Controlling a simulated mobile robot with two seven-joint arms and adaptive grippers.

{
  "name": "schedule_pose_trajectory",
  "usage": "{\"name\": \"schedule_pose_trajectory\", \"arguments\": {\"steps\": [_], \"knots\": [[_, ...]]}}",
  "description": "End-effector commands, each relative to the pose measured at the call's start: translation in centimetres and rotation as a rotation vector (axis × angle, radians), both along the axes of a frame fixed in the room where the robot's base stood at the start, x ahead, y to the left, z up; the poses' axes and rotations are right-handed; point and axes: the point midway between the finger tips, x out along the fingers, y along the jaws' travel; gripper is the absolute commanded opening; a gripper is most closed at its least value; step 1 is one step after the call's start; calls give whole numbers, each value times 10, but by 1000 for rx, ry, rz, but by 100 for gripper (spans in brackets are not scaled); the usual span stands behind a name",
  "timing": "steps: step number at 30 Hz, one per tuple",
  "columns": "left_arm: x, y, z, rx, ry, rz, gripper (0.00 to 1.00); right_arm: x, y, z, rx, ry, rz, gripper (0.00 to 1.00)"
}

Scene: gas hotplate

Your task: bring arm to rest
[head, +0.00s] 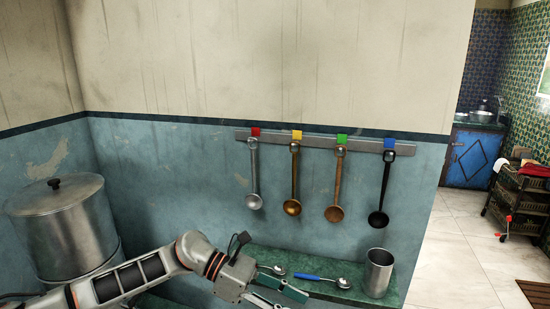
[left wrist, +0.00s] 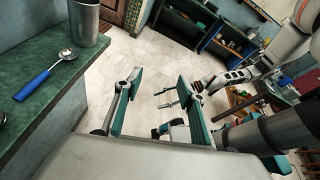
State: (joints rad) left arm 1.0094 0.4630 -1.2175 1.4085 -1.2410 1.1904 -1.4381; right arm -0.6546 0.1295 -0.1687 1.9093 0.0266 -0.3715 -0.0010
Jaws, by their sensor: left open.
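My left arm comes in from the lower left in the head view. Its left gripper (head: 272,294) is at the lower edge, just in front of the green ledge and partly cut off.
The green ledge (head: 325,287) holds a blue-handled spoon (head: 310,278), another spoon (head: 270,269) and a metal cup (head: 378,273). Several ladles hang from a wall rail (head: 320,144). A large lidded pot (head: 62,225) stands left. Open floor (head: 455,270) lies to the right.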

Motion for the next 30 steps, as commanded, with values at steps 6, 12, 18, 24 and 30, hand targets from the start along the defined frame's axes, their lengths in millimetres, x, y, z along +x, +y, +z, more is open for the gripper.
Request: {"name": "schedule_pose_trajectory", "arguments": {"steps": [6,12,18,24,30], "knots": [[-20,-46,16,-294,411,232,40,0,1,0,3,0,-2,40],[-7,-42,19,-530,838,470,40,0,4,1,10,0,-6,40],[15,0,-14,-748,1297,723,40,0,8,1,16,0,-6,40],[16,69,-88,-960,1764,989,40,0,8,1,16,0,-6,40],[-26,150,-187,-1182,2203,1266,40,0,7,1,14,-1,-5,40]]}}
